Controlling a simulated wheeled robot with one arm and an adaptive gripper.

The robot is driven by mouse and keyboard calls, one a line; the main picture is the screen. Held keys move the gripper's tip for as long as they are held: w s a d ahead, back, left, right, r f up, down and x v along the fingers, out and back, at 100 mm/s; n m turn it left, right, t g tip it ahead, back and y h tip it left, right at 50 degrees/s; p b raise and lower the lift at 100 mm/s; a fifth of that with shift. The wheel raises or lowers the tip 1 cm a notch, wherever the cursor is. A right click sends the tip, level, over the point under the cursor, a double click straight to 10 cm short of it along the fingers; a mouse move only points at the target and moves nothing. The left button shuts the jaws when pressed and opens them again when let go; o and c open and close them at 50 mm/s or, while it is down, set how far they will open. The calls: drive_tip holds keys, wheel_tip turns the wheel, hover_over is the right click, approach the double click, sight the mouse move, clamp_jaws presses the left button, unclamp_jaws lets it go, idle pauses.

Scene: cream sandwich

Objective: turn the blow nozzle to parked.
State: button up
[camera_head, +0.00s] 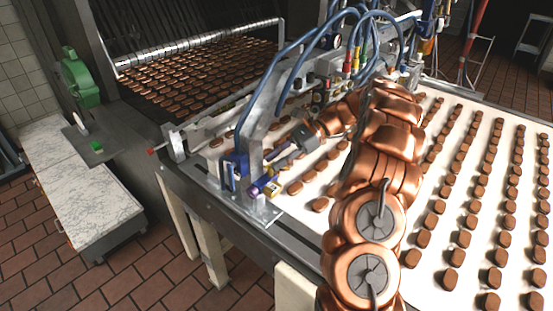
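My copper arm reaches in from the bottom right, and my gripper (274,158) points left and down at the near frame of the depositing machine. Its fingers are small here, and I cannot tell whether they are open or shut. A small purple cylinder with a brass-yellow fitting (272,188) sits on the frame just below the gripper. It may be the blow nozzle, but its setting cannot be read. A blue bracket (236,168) stands upright left of it. The gripper appears close above the purple part, and contact cannot be judged.
A white conveyor (410,257) carries rows of brown biscuits to the right of my arm. Blue hoses (290,50) arch over the machine. A metal side plate (262,125) rises beside the gripper. A marble-topped bench (85,180) and a green machine (80,78) stand left.

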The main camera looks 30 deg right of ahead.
drive_tip(key=shift+s+r+m+t, duration=0.1)
drive_tip(key=shift+m+t, duration=0.5)
drive_tip(key=shift+t, duration=0.1)
drive_tip(key=shift+s+m+t+b, duration=0.2)
drive_tip(key=shift+m+t+b, duration=0.2)
drive_tip(key=shift+m+t, duration=0.7)
drive_tip(key=shift+s+a+m+t+h+b, duration=0.1)
drive_tip(key=shift+s+m+t+h+b, duration=0.1)
drive_tip(key=shift+m+t+h+b, duration=0.6)
drive_tip(key=shift+s+a+m+t+h+b, duration=0.15)
drive_tip(key=shift+m+t+h, duration=0.25)
drive_tip(key=shift+m+t, duration=0.85)
drive_tip(key=shift+t, duration=0.45)
drive_tip(key=b+v, duration=0.3)
drive_tip(key=v, duration=0.5)
drive_tip(key=s+a+f+n+g+h+b, duration=0.1)
drive_tip(key=s+a+f+n+g, duration=0.2)
drive_tip(key=a, duration=0.4)
drive_tip(key=s+a+f+n+g+b, duration=0.1)
drive_tip(key=s+a+n+g, duration=0.3)
drive_tip(key=a, duration=0.4)
drive_tip(key=s+a+f+n+g+h+b, duration=0.1)
drive_tip(key=s+a+f+n+h, duration=0.1)
drive_tip(key=s+n, duration=0.3)
drive_tip(key=s+a+f+n+g+h+b, duration=0.1)
drive_tip(key=s+a+f+n+h, duration=0.1)
drive_tip(key=s+a+f+n, duration=0.2)
drive_tip(key=shift+s+a+n+g+h, duration=0.25)
drive_tip(key=shift+s+n+g, duration=0.2)
drive_tip(key=shift+s, duration=0.95)
